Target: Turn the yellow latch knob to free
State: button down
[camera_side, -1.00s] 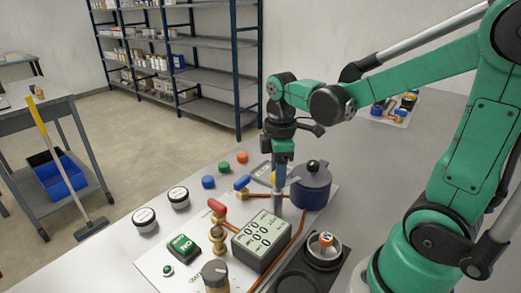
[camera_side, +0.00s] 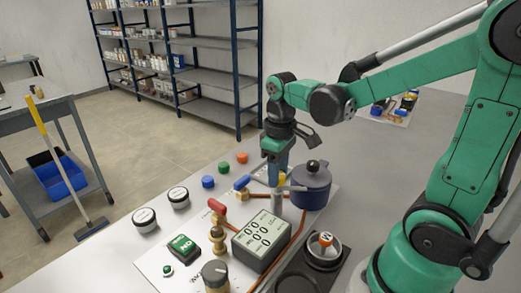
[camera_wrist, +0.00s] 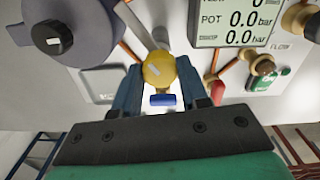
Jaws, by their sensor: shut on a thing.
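The yellow latch knob (camera_wrist: 158,68) shows in the middle of the wrist view, with a pale mark on its top. The two blue fingers of my gripper (camera_wrist: 159,82) stand on either side of it and are shut on it. In the side view my gripper (camera_side: 275,165) points straight down, and a bit of the yellow knob (camera_side: 282,179) shows at its fingertips, above a grey post. A grey bar (camera_side: 294,188) reaches from there toward the dark pot. The finger contact is partly hidden in the side view.
The lidded dark pot (camera_side: 312,190) stands close to the right of my gripper. A display box (camera_side: 262,240), a red-handled valve (camera_side: 217,207) and a blue-handled valve (camera_side: 242,183) are near it. Colored buttons and round gauges lie to the left.

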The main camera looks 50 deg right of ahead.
jog(key=m, duration=0.5)
jog(key=shift+m, duration=0.3)
jog(key=m, duration=0.4)
jog(key=shift+m, duration=0.4)
jog(key=shift+c, duration=2.3)
grip_release()
jog(key=shift+r, duration=2.8)
